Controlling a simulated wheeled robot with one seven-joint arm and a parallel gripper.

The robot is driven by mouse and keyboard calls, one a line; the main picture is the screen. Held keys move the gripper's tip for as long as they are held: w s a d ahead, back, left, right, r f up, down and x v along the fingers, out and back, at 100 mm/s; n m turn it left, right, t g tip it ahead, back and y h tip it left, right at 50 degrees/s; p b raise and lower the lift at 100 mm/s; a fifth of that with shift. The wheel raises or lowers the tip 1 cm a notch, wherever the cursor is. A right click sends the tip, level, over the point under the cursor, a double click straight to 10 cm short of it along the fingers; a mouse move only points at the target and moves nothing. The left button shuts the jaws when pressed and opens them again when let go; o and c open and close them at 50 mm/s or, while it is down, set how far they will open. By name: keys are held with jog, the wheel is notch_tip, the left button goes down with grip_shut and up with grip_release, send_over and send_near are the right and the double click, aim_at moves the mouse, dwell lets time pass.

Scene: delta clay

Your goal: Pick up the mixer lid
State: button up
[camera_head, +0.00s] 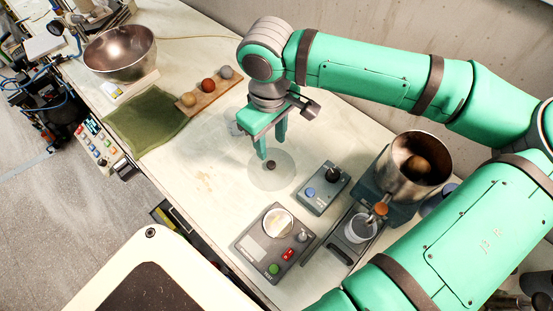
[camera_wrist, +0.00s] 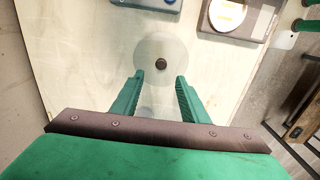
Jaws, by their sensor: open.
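The mixer lid (camera_head: 266,176) is a round translucent disc with a small dark knob (camera_head: 271,165) at its middle. It lies flat on the pale table. In the wrist view the lid (camera_wrist: 147,50) and its knob (camera_wrist: 161,64) show just beyond the fingertips. My gripper (camera_head: 272,146) points down above the lid, its fingers apart on either side of the knob's line. In the wrist view my gripper (camera_wrist: 159,75) is open and empty. The mixer (camera_head: 416,185) is a metal bowl with a brownish ball-like content, standing to the right of the lid.
A control box with a blue button (camera_head: 322,187) stands right of the lid. A scale-like device (camera_head: 252,248) stands in front. Behind left are a wooden board with three balls (camera_head: 208,94), a green cloth (camera_head: 146,118) and a steel bowl (camera_head: 119,53). Table left of the lid is clear.

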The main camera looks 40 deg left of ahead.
aim_at(272, 164)
notch_tip(272, 164, down, 9)
jog(key=shift+s+f, duration=0.1)
dwell(0.5)
jog(key=c, duration=0.5)
grip_shut()
